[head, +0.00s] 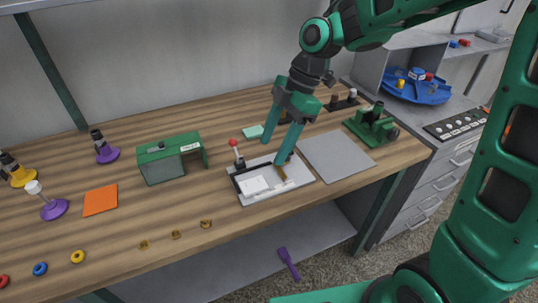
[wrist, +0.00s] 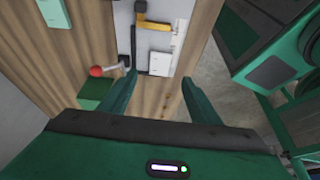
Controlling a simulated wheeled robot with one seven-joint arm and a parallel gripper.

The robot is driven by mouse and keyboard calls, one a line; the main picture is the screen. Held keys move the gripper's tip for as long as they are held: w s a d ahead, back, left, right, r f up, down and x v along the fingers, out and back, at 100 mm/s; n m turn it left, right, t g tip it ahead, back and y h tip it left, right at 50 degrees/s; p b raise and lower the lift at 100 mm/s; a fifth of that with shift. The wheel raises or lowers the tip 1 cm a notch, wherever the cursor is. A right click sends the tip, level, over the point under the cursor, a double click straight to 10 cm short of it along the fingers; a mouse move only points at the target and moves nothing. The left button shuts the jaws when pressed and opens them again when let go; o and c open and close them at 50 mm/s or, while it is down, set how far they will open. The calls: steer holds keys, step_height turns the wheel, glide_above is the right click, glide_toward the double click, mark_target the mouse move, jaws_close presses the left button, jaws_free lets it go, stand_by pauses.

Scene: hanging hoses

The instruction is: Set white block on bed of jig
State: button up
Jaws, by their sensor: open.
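The jig (head: 302,180) is a pale grey plate on the bench, with black fences and a brass-coloured part (head: 281,173). The white block (head: 253,186) lies flat on the jig's left part beside the black fence. In the wrist view the white block (wrist: 159,64) shows near the black fence (wrist: 134,48). A lever with a red knob (head: 233,143) stands at the jig's left back corner; the knob also shows in the wrist view (wrist: 95,71). My gripper (head: 274,152) is open and empty above the jig, apart from the block.
A green housing (head: 170,160) stands left of the jig. A grey pad (head: 337,156) lies to the right, with a green machine (head: 371,126) beyond it. A mint block (head: 252,132) lies behind the jig. Brass pieces (head: 176,235) lie near the front edge.

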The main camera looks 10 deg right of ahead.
steer(key=s+d+r+m+t+h, duration=0.1)
steer(key=s+d+m, duration=0.3)
steer(key=d+m, duration=0.45)
steer(key=s+d+r+m+t+h, duration=0.1)
steer(key=s+d+m+h, duration=0.15)
steer(key=d+m, duration=0.65)
steer(key=s+d+f+m, duration=0.1)
steer(key=s+d+m, duration=0.9)
steer(key=s+d, duration=0.4)
steer(key=shift+s+f+g+h, duration=0.3)
steer(key=shift+s+g+h, duration=0.1)
steer(key=shift+s, duration=0.4)
steer(key=shift+o, duration=0.5)
